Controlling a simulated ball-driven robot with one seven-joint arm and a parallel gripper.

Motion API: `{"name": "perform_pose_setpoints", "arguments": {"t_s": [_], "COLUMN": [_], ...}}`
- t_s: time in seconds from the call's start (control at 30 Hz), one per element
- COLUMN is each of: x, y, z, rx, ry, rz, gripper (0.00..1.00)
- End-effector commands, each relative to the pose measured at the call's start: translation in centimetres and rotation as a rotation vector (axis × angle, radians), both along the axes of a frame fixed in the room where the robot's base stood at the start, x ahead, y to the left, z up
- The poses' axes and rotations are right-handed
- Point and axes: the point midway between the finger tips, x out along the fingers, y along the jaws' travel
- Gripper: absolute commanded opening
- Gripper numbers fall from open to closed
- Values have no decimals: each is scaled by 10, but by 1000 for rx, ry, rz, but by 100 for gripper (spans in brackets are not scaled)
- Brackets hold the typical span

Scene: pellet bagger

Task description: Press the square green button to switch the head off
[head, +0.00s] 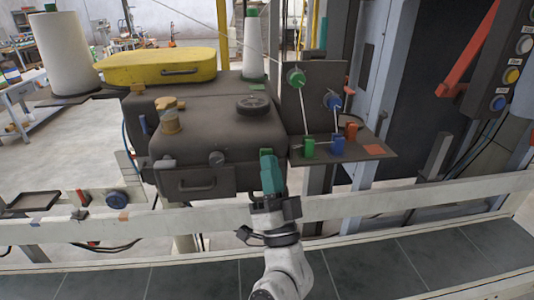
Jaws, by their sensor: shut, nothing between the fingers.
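A small squarish green piece (308,148) stands on the dark plate right of the machine head; it is the likeliest green button, but I cannot make out its details. The machine head (225,130) is a dark brown housing with a yellow cover (160,66) behind it. My gripper (267,156), with teal fingers, is shut and empty. It points up in front of the head's right front corner, left of the green piece and apart from it in the picture. I cannot tell its depth from the head.
A pale rail (400,197) crosses in front of the machine. A control box with round buttons (512,75) is at the right. White thread cones (64,52) stand at the back.

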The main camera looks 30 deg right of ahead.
Motion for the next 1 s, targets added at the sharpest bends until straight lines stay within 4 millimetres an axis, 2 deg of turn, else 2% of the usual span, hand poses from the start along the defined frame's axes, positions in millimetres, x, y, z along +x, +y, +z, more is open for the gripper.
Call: {"name": "perform_pose_setpoints", "arguments": {"t_s": [0.13, 0.53, 1.0], "x": [-7, -12, -52], "y": [3, 4, 17], "z": [1, 1, 1], "rx": [0, 0, 0], "ry": [0, 1, 2], "rz": [0, 0, 2], "gripper": [0, 0, 0]}}
